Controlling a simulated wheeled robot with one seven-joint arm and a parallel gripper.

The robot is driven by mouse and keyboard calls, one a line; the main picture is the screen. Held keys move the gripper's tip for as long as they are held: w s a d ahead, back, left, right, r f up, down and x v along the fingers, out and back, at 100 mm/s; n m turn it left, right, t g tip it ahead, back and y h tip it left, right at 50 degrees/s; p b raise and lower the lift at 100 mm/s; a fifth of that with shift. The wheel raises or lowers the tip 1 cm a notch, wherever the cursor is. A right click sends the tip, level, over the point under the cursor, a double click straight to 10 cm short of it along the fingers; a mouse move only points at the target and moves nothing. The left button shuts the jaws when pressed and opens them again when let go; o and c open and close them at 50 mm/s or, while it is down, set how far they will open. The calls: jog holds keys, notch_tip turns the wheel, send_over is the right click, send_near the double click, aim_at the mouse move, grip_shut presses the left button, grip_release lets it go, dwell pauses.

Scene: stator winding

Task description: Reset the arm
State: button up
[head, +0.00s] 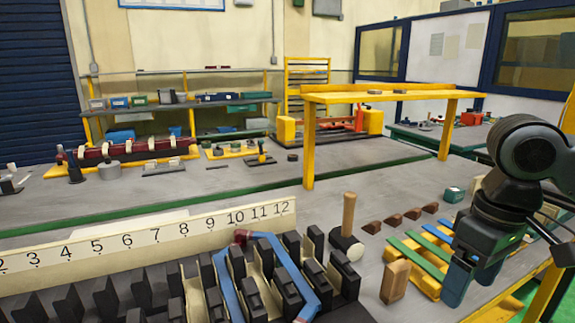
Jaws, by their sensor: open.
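My gripper (473,284) hangs at the right of the head view, its dark blue fingers pointing down and apart. It is empty, in front of the yellow rack (425,282) with green and blue strips. My dark arm bends above it and hides part of the bench's right end. The black slotted stator (142,290) lies at the front left. A blue coil (228,290) loops over its slots near numbers 10 to 12 of the cream scale strip (125,242). My gripper is well to the right of the coil, not touching it.
A mallet (348,225) stands head down by the stator, with a wooden block (395,281) to its right. Several brown wedges (393,220) lie behind. A yellow overhead frame (309,145) spans the bench. Bench (335,195) room is clear behind the mallet.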

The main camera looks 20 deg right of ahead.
jog(key=w+a+r+m+t+y, duration=0.1)
jog(key=w+a+r+t+y, duration=0.3)
jog(key=a, duration=0.5)
jog(key=w+a+r+m+t+y, duration=0.1)
jog(key=w+a+r+t+y, duration=0.1)
jog(key=w+a+t, duration=0.6)
jog(key=w+a+r+m+t+y, duration=0.1)
jog(key=a+r+t+y, duration=0.25)
jog(key=a, duration=0.75)
jog(key=s+d+f+m+h, duration=0.3)
jog(key=s+f+m+h, duration=0.45)
jog(key=s+f, duration=0.95)
jog(key=s+d+f+n, duration=0.1)
jog(key=s+d+n, duration=0.1)
jog(key=s, duration=0.4)
jog(key=s+d+n+h, duration=0.1)
jog(key=s+d+n, duration=0.1)
jog(key=s+n, duration=0.2)
jog(key=s+d+f+n+g+h, duration=0.1)
jog(key=s+d+n, duration=0.2)
jog(key=s, duration=0.6)
jog(key=shift+s+f, duration=0.35)
jog(key=shift+n, duration=0.25)
